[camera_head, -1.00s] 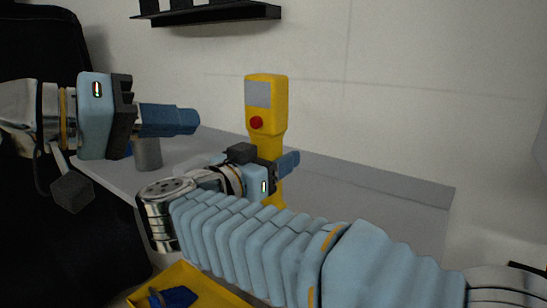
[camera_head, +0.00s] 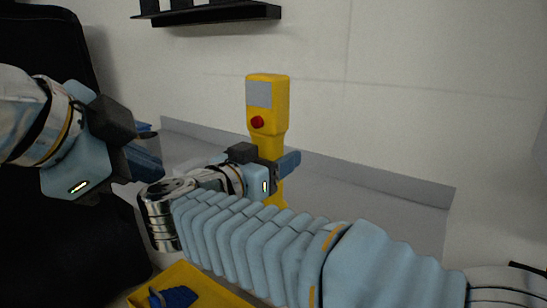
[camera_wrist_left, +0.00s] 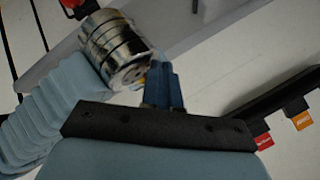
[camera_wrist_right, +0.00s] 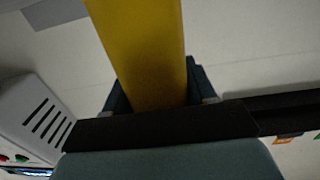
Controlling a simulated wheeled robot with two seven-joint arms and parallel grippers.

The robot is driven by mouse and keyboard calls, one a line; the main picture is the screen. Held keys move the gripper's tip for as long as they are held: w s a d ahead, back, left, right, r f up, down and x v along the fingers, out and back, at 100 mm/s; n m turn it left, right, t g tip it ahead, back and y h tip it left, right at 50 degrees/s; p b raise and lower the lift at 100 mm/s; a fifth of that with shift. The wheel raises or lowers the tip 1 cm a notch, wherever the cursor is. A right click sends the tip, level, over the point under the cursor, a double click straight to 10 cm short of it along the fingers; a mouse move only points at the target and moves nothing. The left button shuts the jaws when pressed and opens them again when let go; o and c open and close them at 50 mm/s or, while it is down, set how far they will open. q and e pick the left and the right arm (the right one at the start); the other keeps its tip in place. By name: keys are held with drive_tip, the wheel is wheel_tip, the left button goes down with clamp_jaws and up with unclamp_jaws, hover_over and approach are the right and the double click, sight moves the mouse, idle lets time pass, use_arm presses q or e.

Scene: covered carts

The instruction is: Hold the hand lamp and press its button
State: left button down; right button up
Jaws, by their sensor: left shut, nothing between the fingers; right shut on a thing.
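The hand lamp (camera_head: 268,127) is yellow and stands upright in the head view, with a grey panel near its top and a red button (camera_head: 257,122) below that. My right gripper (camera_head: 284,166) is shut around its lower part. The lamp's yellow body (camera_wrist_right: 142,50) fills the space between the fingers in the right wrist view. My left gripper (camera_head: 147,158) is shut and empty, left of the lamp and well apart from it. Its closed blue fingers (camera_wrist_left: 163,87) show in the left wrist view, where my right arm partly blocks the scene.
A grey table (camera_head: 400,205) with a raised back edge runs along the wall. A yellow bin (camera_head: 200,285) with a blue item is at the bottom. A dark shelf (camera_head: 210,13) hangs above. My right arm crosses the front.

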sight(257, 122)
use_arm(q)
drive_tip(key=w+d+r+m+t+y, duration=0.2)
drive_tip(key=w+d+m+t+y, duration=0.1)
drive_tip(key=w+d+m, duration=0.4)
drive_tip(key=shift+w+d+t+y, duration=0.3)
drive_tip(key=shift+w+d+y, duration=0.4)
drive_tip(key=shift+d, duration=1.05)
drive_tip(key=shift+w, duration=0.1)
use_arm(e)
drive_tip(key=shift+a, duration=0.1)
idle(0.6)
use_arm(q)
drive_tip(key=shift+w+d, duration=0.25)
drive_tip(key=shift+s, duration=0.1)
drive_tip(key=shift+s+a, duration=0.25)
idle(0.3)
